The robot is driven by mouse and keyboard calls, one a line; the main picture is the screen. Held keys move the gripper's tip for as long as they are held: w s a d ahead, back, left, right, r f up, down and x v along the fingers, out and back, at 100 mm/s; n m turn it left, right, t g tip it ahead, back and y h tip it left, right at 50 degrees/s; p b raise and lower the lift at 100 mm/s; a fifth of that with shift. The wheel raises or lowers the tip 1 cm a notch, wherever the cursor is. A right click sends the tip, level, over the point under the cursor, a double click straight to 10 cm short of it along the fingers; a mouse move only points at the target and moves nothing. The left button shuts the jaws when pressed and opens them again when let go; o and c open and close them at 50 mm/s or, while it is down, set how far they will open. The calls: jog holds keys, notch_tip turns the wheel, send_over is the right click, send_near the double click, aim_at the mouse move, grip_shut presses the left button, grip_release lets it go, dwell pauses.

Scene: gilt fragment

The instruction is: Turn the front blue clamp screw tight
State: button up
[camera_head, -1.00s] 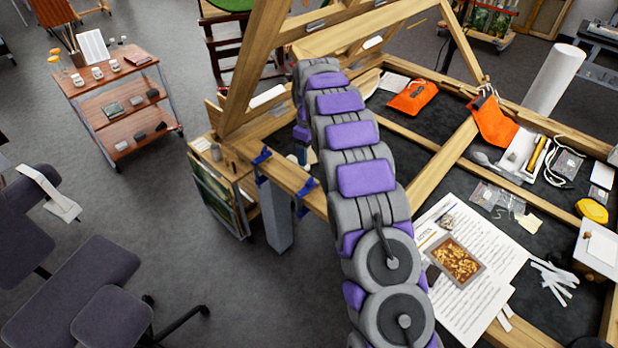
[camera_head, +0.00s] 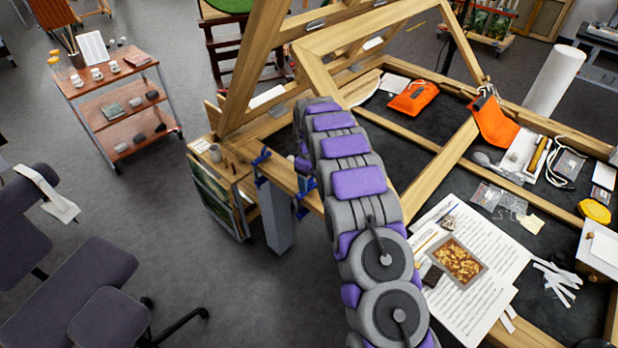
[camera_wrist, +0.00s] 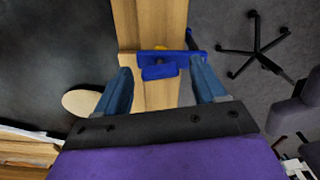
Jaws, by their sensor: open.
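Two blue clamps sit on the near-left wooden rail (camera_head: 283,172) of the frame in the head view. The back clamp (camera_head: 261,157) is in plain sight. The front clamp (camera_head: 306,187) is partly hidden by my arm. In the wrist view one blue clamp (camera_wrist: 172,56) lies across the wooden rail (camera_wrist: 150,22), just beyond my fingertips. A dark handle-like part (camera_wrist: 191,39) shows at its right end; the screw itself is not clear. My gripper (camera_wrist: 160,74) is open, with its blue-grey fingers apart and nothing visible between them but rail and clamp edge.
An angled wooden frame (camera_head: 325,75) rises over the rail. Printed sheets (camera_head: 480,295) with a small picture lie on the table to the right of my arm. A shelved trolley (camera_head: 118,105) and a dark chair (camera_head: 75,290) stand left. The floor between is clear.

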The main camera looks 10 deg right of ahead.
jog(key=shift+c, duration=0.4)
jog(key=c, duration=1)
